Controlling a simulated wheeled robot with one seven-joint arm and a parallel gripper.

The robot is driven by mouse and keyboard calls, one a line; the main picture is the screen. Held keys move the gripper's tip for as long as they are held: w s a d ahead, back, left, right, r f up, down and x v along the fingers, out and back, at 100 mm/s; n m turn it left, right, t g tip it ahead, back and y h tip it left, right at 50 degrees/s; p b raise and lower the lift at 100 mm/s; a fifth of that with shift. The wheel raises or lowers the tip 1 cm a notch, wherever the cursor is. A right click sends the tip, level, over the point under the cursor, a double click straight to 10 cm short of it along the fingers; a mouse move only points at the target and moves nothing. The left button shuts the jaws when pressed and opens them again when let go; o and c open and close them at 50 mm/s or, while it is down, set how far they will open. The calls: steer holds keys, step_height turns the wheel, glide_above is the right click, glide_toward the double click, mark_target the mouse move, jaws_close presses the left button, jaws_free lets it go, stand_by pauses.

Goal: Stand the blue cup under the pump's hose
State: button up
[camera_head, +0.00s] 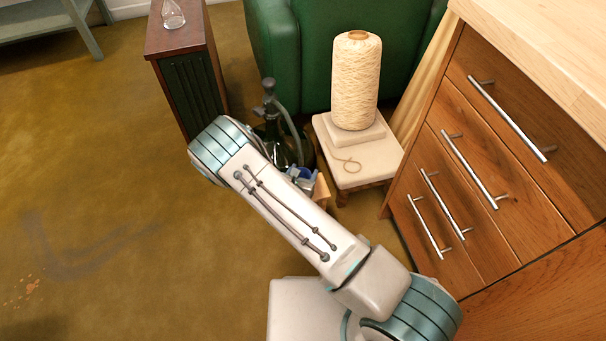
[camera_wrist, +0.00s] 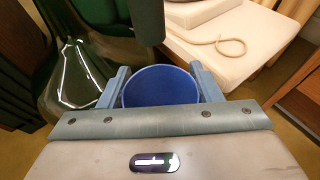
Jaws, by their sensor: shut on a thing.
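The blue cup (camera_wrist: 160,92) is upright between the fingers of my gripper (camera_wrist: 158,70), which is shut on it. Its open mouth faces the wrist camera. In the head view the cup (camera_head: 303,176) is small and partly hidden by my arm. The pump (camera_head: 269,88) tops a dark green glass jug, also seen in the wrist view (camera_wrist: 78,75). The pump's grey hose (camera_head: 289,118) bends over and hangs down on the jug's right. In the wrist view the dark hose (camera_wrist: 150,22) ends close to the cup's far rim; I cannot tell whether it is over the mouth.
A small wooden block or stand (camera_head: 322,190) shows beside the cup. A pale stool (camera_head: 372,165) with a cone of yarn (camera_head: 356,82) and a loose cord stands to the right. A wooden drawer cabinet (camera_head: 480,160) is further right. A dark cabinet (camera_head: 185,70) stands left; left floor is clear.

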steer(key=o, duration=1)
steer(key=shift+f, duration=0.1)
steer(key=shift+o, duration=0.2)
